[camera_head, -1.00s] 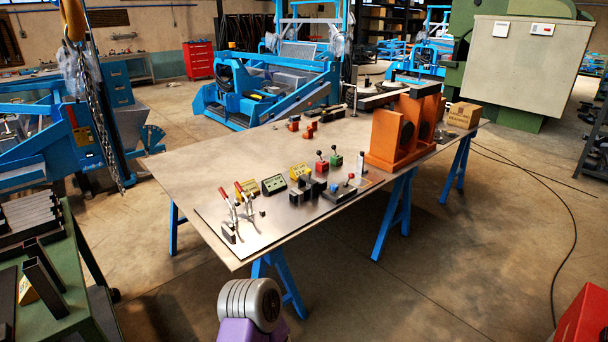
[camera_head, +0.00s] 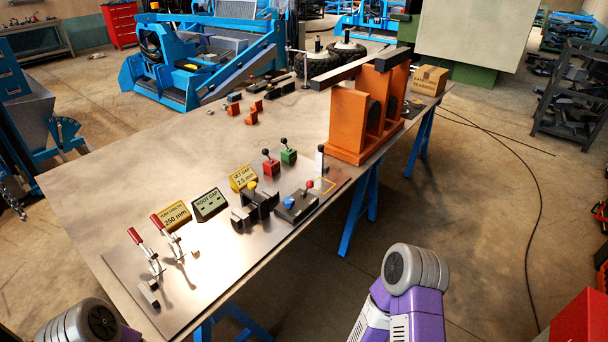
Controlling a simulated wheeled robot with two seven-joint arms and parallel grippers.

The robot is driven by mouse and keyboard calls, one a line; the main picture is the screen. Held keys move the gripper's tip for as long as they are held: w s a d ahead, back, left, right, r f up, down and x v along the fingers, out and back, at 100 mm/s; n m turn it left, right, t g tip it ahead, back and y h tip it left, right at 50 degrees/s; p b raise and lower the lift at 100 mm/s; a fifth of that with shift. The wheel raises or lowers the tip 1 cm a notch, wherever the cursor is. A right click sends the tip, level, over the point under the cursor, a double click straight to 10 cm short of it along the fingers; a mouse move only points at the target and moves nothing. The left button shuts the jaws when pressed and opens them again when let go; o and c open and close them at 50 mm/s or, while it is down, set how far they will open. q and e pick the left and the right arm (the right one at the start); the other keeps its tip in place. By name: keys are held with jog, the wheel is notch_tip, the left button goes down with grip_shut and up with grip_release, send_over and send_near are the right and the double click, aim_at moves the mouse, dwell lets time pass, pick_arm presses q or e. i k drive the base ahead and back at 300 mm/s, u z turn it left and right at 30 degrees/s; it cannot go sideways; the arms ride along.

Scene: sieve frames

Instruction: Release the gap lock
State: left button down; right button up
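A steel plate (camera_head: 215,275) on the table carries several controls. A red block with a black-knobbed lever (camera_head: 271,167) and a green block with a similar lever (camera_head: 289,156) stand at its back. In front are a black vise-like fixture with a yellow knob (camera_head: 253,208) and a dark block with red and blue knobs (camera_head: 296,207). Two red-handled toggle clamps (camera_head: 146,252) (camera_head: 171,235) stand at the left. No label shows which one is the gap lock. Both grippers are out of view; only my grey and purple arm links show at the bottom.
Signs read tube length 250 mm (camera_head: 174,215), root gap (camera_head: 209,204) and set gap 2.5 mm (camera_head: 243,177). A tall orange stand (camera_head: 348,120) and a cardboard box (camera_head: 430,80) occupy the right end. The table's left middle (camera_head: 150,165) is clear.

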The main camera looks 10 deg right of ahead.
aim_at(310, 184)
jog(key=z, duration=0.65)
jog(key=i, duration=1.3)
jog(key=z, duration=0.95)
